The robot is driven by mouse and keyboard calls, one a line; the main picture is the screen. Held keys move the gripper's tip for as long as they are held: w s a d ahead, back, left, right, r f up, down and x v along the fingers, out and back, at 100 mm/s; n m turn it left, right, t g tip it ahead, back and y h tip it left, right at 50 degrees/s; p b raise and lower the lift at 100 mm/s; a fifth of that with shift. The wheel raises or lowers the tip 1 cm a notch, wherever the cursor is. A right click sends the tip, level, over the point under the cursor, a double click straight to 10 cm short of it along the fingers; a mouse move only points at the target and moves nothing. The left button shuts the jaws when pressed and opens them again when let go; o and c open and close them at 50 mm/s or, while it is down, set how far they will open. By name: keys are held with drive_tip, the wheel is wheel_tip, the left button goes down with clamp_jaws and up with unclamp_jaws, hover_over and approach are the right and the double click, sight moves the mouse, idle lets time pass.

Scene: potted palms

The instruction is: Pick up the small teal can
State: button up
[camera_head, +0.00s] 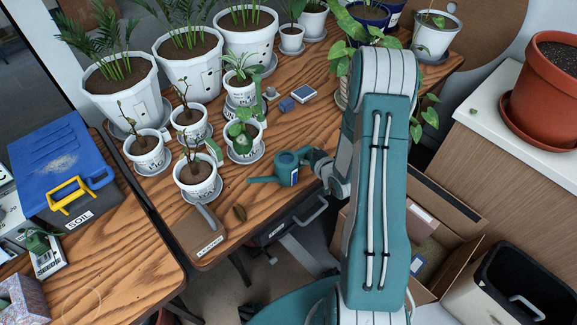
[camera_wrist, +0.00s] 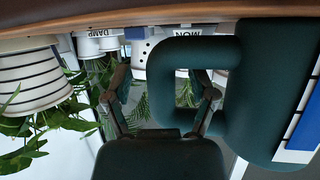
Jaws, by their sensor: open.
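The small teal can (camera_head: 287,168) is a watering can standing near the front edge of the wooden table. Its spout points left and its handle faces my gripper (camera_head: 322,163). In the wrist view, which looks upside down, the can's body (camera_wrist: 285,90) fills the right side. Its loop handle (camera_wrist: 161,85) crosses the space between the fingertips of my open gripper (camera_wrist: 160,92). One finger shows left of the handle, and the other shows within the loop's opening. I cannot tell whether either finger touches the handle.
Small white pots (camera_head: 195,180) with seedlings stand left of the can. A brown folder-like item (camera_head: 198,235) lies at the table's front left corner. Small blue boxes (camera_head: 303,92) lie behind the can. An open cardboard box (camera_head: 440,225) stands on the floor at right.

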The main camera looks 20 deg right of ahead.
clamp_jaws()
drive_tip(key=shift+r, duration=0.15)
